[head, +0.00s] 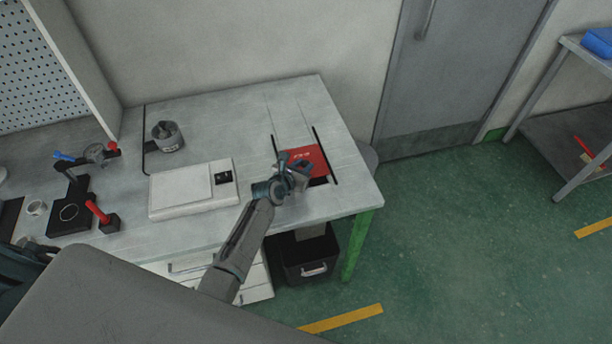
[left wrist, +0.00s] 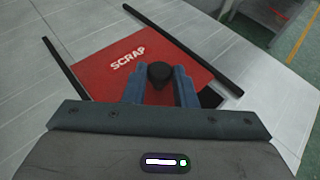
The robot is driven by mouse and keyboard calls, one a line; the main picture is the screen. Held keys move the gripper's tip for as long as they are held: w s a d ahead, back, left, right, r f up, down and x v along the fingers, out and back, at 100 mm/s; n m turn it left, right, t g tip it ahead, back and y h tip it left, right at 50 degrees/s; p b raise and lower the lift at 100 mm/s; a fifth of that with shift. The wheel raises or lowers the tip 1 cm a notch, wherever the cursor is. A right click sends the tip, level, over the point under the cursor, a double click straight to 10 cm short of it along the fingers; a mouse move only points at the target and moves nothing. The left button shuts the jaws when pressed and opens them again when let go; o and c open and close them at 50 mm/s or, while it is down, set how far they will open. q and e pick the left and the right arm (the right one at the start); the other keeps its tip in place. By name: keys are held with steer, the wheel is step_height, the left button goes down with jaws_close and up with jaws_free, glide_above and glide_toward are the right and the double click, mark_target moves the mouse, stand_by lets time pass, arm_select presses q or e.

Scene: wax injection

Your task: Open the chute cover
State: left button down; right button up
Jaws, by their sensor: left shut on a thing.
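The red chute cover (head: 310,156) marked SCRAP lies between two dark rails on the table's right part; it also fills the middle of the left wrist view (left wrist: 105,68). A black knob (left wrist: 159,72) stands on the cover near its close edge. My left gripper (head: 298,168) is over the cover, and in the left wrist view its two blue fingers (left wrist: 160,88) are shut on the knob from both sides. A strip of dark opening (left wrist: 210,97) shows beside the cover's near right corner. The rest of the opening is hidden. My right gripper is not in view.
A white scale (head: 190,190) sits left of my left arm, with a grey pot (head: 167,137) behind it. A black bin (head: 305,257) stands under the table below the chute. The tabletop behind the cover is clear between the rails.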

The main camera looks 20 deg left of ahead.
mark_target(297, 156)
arm_select(q)
steer(key=w+a, duration=0.1)
steer(key=w, duration=0.1)
steer(key=w+a+b, duration=0.1)
steer(key=w+a, duration=0.1)
steer(key=w, duration=0.1)
steer(key=shift+w+a+f, duration=0.1)
steer(key=shift+w+a, duration=0.2)
steer(key=shift+a, duration=0.1)
steer(key=shift+w+a, duration=0.3)
steer(key=shift+w, duration=0.15)
steer(key=c, duration=1.2)
jaws_free()
